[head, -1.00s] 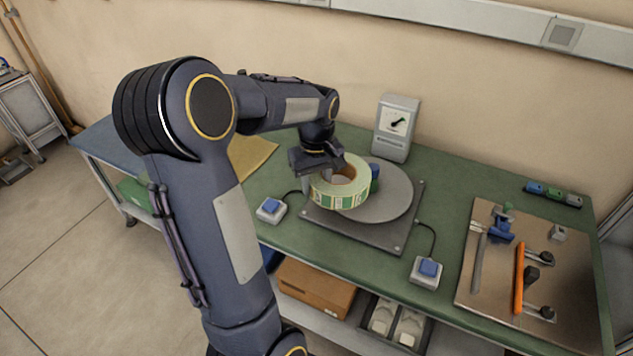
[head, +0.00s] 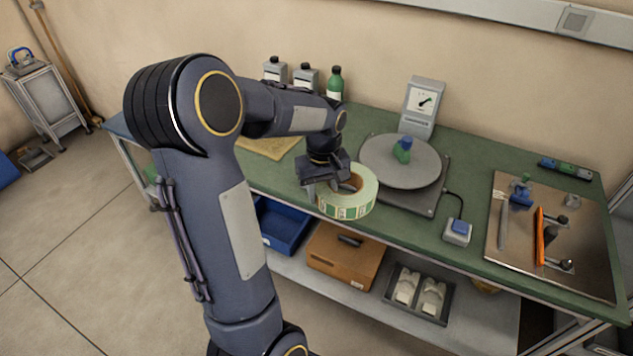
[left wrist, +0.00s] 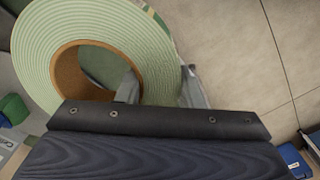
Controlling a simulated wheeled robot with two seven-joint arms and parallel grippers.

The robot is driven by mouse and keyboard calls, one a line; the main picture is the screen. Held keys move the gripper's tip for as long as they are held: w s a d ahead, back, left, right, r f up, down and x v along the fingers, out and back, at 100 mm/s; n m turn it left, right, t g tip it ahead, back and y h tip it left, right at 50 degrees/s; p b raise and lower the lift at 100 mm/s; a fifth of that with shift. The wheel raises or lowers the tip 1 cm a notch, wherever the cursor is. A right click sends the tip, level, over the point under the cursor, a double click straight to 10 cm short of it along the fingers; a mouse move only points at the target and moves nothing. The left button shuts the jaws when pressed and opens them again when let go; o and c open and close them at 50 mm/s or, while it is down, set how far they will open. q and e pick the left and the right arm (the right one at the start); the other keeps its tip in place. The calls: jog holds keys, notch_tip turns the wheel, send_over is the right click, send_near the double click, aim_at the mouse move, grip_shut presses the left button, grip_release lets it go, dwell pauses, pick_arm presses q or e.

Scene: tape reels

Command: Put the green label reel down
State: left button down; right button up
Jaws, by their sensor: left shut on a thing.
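The green label reel (head: 352,207) is a thick pale green ring with a brown core and printed labels on its rim. My left gripper (head: 332,186) is shut on its wall. In the left wrist view, one finger is inside the core and the other outside the green label reel (left wrist: 150,62). The reel is at the front edge of the green bench (head: 468,172), left and in front of the turntable (head: 385,172). Floor shows beside it in the wrist view. Its height above the bench is hard to tell. My right gripper is not in view.
A green and blue piece (head: 403,150) stands on the turntable. A dial box (head: 422,105) is behind it, a blue-button switch (head: 458,232) to its right. Bottles (head: 335,85) stand at the back. A tool board (head: 520,255) fills the right end. A brown box (head: 340,258) is on the lower shelf.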

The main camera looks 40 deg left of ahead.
pick_arm(q)
jog(key=w+d+f+m, duration=0.1)
jog(key=d+f+m, duration=0.5)
jog(key=d+f, duration=0.3)
jog(key=w+d+f+m, duration=0.1)
jog(key=d+f+m, duration=0.5)
jog(key=f, duration=1.1)
jog(key=d, duration=0.4)
jog(key=shift+f, duration=0.25)
